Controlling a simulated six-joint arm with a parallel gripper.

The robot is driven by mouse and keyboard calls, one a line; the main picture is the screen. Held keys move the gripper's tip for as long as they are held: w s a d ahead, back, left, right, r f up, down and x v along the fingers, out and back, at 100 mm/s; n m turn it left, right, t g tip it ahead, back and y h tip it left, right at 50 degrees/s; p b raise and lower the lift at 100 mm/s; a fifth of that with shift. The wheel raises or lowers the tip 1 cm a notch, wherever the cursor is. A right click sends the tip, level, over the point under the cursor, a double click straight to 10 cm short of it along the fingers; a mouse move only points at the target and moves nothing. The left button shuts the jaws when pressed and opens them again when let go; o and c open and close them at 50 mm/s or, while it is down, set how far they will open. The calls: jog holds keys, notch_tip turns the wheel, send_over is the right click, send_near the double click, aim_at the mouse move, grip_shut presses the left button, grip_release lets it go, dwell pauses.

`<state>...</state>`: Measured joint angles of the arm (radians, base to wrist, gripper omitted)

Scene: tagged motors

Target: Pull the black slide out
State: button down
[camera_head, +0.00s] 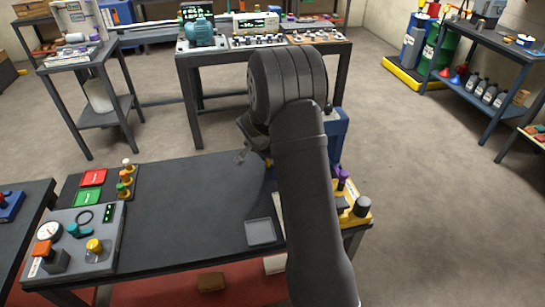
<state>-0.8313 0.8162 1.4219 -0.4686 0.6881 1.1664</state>
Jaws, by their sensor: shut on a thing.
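My arm stands in the middle of the view and hides much of the bench's right part. My gripper (243,153) shows only in part, at the left of the wrist, low over the far edge of the dark bench. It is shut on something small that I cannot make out. A blue upright unit (336,135) stands behind my arm, its left side hidden. I cannot pick out the black slide with certainty; it may be hidden behind my wrist.
The dark bench (190,215) has a grey panel (80,245) with gauge and knobs at left, red and green plates (90,187), a grey square tray (260,232), and a yellow block (352,207) with purple and black knobs at right. The bench middle is clear.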

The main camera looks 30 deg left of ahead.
jog(key=shift+s+a, duration=0.2)
jog(key=shift+a, duration=0.05)
jog(key=c, duration=1.2)
grip_release()
jog(key=shift+c, duration=0.2)
jog(key=shift+s+r, duration=0.15)
jog(key=shift+r, duration=0.35)
jog(key=v, duration=1.6)
jog(key=shift+r, duration=0.2)
